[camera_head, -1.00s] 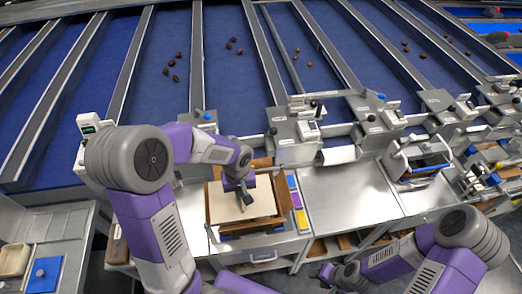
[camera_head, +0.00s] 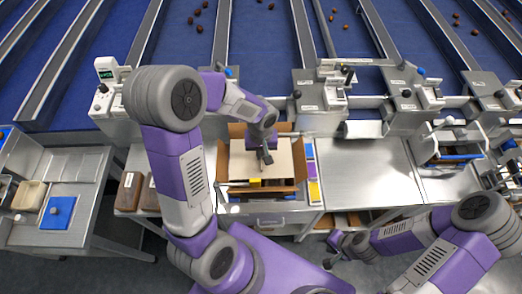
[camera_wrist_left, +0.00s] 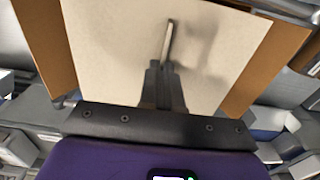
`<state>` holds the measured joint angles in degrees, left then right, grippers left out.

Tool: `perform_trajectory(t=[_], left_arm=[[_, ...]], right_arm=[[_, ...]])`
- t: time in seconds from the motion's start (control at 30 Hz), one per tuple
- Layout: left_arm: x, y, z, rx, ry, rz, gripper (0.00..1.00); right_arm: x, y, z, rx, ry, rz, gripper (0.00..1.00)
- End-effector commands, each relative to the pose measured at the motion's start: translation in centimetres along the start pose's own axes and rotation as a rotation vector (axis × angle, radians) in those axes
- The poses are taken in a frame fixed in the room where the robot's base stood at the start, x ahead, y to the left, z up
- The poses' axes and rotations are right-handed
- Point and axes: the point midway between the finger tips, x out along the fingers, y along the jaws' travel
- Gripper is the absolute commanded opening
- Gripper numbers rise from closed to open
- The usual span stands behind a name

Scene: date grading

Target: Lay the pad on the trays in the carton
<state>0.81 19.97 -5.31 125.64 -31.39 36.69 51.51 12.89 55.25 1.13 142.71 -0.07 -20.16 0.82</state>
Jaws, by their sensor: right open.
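The pad (camera_head: 245,160) is a flat cream sheet lying level in the mouth of the open brown carton (camera_head: 262,190). It fills most of the opening. In the left wrist view the pad (camera_wrist_left: 105,40) sits between brown carton flaps (camera_wrist_left: 43,45). My left gripper (camera_head: 265,157) points down over the pad's middle. In the left wrist view its fingers (camera_wrist_left: 168,45) are close together on a thin upright part at the pad. My right gripper (camera_head: 332,252) is open and empty, low in front of the bench.
A steel bench top (camera_head: 365,175) is clear right of the carton. Purple and yellow strips (camera_head: 312,175) lie beside the carton. A side table with a blue-lidded box (camera_head: 60,212) stands at the left. Blue lanes with dates (camera_head: 270,60) run behind.

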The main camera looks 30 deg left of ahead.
Motion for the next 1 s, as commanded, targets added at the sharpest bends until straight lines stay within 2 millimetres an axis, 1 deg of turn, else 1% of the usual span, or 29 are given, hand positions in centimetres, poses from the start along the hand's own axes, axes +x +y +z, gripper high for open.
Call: perform_trajectory(t=[0.03,0.27,0.7,0.83,1.0], left_arm=[[0.9,0.0,0.0,0.001,-0.001,0.0,0.0],[3.1,0.0,0.0,0.0,0.0,0.0,0.0],[7.5,0.0,0.0,0.0,0.001,0.0,0.0],[8.5,0.0,0.0,0.0,0.001,0.001,0.0],[8.9,0.0,0.0,0.0,0.001,0.001,0.0]], right_arm=[[0.6,0.2,0.0,0.0,0.0,0.0,0.43],[2.1,0.8,-0.1,0.0,0.0,0.0,0.43],[6.4,2.4,-0.3,0.0,0.0,0.0,0.43],[7.2,2.7,-0.3,0.0,0.0,0.0,0.43],[7.6,2.8,-0.3,0.0,0.0,0.0,0.43]])
